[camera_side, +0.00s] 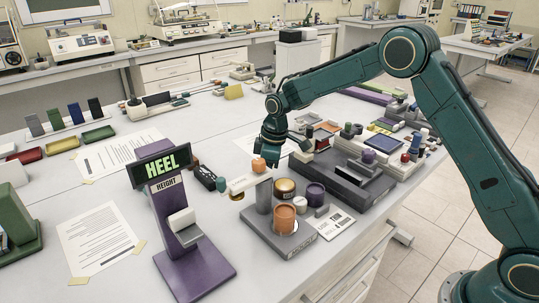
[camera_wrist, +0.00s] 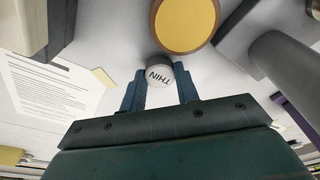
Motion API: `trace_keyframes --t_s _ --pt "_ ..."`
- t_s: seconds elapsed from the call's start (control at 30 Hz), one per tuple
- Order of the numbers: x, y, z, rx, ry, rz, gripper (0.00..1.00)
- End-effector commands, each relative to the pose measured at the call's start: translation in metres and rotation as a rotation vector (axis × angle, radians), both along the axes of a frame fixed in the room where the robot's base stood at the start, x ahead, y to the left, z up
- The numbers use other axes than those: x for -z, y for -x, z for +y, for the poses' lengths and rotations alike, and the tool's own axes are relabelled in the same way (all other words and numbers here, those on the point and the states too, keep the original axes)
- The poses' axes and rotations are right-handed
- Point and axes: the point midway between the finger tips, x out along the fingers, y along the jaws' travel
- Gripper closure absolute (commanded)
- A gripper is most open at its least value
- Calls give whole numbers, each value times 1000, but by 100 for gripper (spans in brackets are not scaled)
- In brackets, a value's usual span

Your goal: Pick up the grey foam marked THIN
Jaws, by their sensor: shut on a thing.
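In the wrist view a small round grey foam piece (camera_wrist: 159,72) marked THIN, the letters upside down, sits between the fingertips of my gripper (camera_wrist: 160,88). The two blue fingers are shut on it. In the side view my gripper (camera_side: 269,157) points down over the worktable, close to an orange piece (camera_side: 259,165) and a pale bar.
A yellow-topped round piece (camera_wrist: 186,22) is just beyond the foam. A purple HEEL HEIGHT stand (camera_side: 195,268) is at front left. A dark grey block (camera_side: 342,183) lies right.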

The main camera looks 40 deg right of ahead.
Motion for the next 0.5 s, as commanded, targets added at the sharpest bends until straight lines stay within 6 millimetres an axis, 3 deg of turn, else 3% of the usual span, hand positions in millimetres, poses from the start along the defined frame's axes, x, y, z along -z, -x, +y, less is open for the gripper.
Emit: trace_keyframes --t_s 0.27,0.5 --pt "-36 -1 0 0 -1 -6 90" --pt "-86 -1 0 0 -1 -6 90"
